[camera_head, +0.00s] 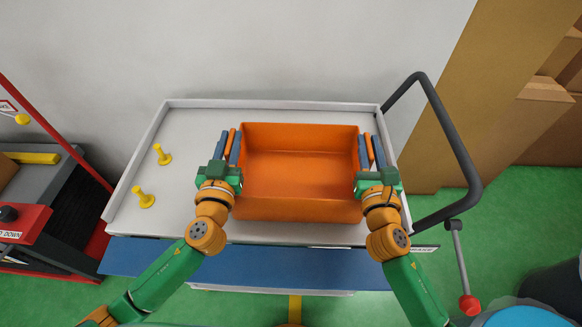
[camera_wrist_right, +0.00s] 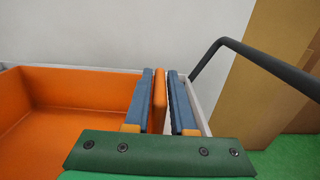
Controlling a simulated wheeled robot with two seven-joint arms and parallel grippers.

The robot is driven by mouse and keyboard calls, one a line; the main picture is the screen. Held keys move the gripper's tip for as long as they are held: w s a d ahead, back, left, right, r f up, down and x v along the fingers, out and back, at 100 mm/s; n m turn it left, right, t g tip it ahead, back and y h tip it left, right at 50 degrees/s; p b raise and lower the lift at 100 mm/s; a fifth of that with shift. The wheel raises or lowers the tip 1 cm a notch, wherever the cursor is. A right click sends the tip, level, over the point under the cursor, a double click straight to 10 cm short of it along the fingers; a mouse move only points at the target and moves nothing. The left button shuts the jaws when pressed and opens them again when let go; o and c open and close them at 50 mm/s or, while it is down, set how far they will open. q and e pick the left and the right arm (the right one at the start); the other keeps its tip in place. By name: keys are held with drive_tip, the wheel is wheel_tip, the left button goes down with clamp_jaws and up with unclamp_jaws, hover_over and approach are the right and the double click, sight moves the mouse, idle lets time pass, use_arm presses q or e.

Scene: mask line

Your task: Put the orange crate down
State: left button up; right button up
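The orange crate (camera_head: 300,210) is empty and level, over the white-rimmed table top near its front edge. I cannot tell whether its base touches the surface. My left gripper (camera_head: 229,146) is at the crate's left side, its blue fingers on either side of an upright orange part. My right gripper (camera_head: 370,150) is at the right side in the same way. In the right wrist view, the right gripper (camera_wrist_right: 160,100) has its fingers close against both faces of the orange part, beside the crate wall (camera_wrist_right: 85,86).
The table (camera_head: 180,125) has a raised rim and free room left of the crate. Two yellow pegs (camera_head: 146,200) (camera_head: 162,155) stand there. A dark rail (camera_head: 450,130) curves past the right side. Cardboard boxes (camera_head: 535,110) stand beyond it. A red-framed machine (camera_head: 30,220) is at left.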

use_arm(q)
drive_tip(key=shift+o, duration=1.3)
drive_tip(key=shift+r, duration=0.15)
use_arm(e)
drive_tip(key=shift+o, duration=1.3)
drive_tip(key=shift+r, duration=0.15)
use_arm(q)
drive_tip(key=shift+d, duration=0.1)
use_arm(e)
drive_tip(key=shift+d, duration=0.1)
drive_tip(key=shift+s, duration=0.1)
use_arm(q)
drive_tip(key=s, duration=1.2)
use_arm(e)
drive_tip(key=s, duration=1.2)
